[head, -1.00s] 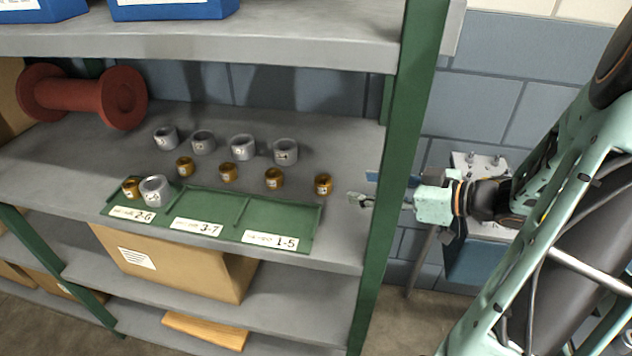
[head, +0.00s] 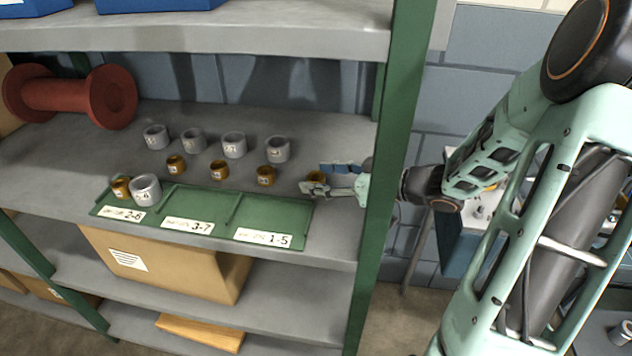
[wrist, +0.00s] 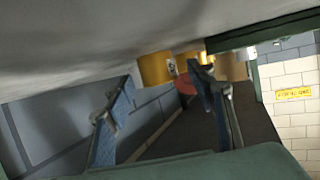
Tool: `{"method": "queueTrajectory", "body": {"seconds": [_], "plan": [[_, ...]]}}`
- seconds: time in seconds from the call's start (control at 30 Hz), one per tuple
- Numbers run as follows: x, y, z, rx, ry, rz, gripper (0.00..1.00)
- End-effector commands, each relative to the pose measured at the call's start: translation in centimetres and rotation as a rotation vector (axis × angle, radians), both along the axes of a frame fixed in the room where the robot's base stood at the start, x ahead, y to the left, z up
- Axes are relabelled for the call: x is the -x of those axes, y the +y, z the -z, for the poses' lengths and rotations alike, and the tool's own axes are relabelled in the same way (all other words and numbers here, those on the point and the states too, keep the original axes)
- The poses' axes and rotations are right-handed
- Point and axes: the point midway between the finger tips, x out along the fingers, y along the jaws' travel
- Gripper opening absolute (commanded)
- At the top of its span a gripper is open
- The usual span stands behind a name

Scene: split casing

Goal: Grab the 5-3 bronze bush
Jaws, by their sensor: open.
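Several bronze bushes stand on the grey shelf in the head view: one at the right (head: 316,178), partly hidden behind my gripper, one left of it (head: 266,176), one in the middle (head: 219,170) and one further left (head: 175,164). Their labels are too small to read, so I cannot tell which is 5-3. My gripper (head: 318,180) is open and empty, reaching in past the right green post at the rightmost bush. In the wrist view a bronze bush (wrist: 155,69) shows ahead between the open fingers (wrist: 160,95), with more bronze behind it.
Several grey sleeves (head: 234,145) stand in a row behind the bushes. A green tray (head: 185,203) with labelled slots lies in front; a bush (head: 121,188) and a grey sleeve (head: 145,189) stand at its left slot. The green post (head: 388,150) is close beside my wrist.

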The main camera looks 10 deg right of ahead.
Motion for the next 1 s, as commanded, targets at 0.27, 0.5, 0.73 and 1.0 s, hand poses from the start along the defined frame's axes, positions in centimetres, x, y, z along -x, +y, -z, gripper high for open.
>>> {"method": "queueTrajectory", "body": {"seconds": [0.27,0.5,0.73,1.0], "plan": [[0.0,0.0,0.0,0.000,0.000,0.000,0.27],[0.0,0.0,0.0,0.000,0.000,0.000,0.01],[0.0,0.0,-0.1,0.000,-0.001,0.000,0.00],[0.0,0.0,-2.6,0.005,-0.005,-0.002,0.00]]}}
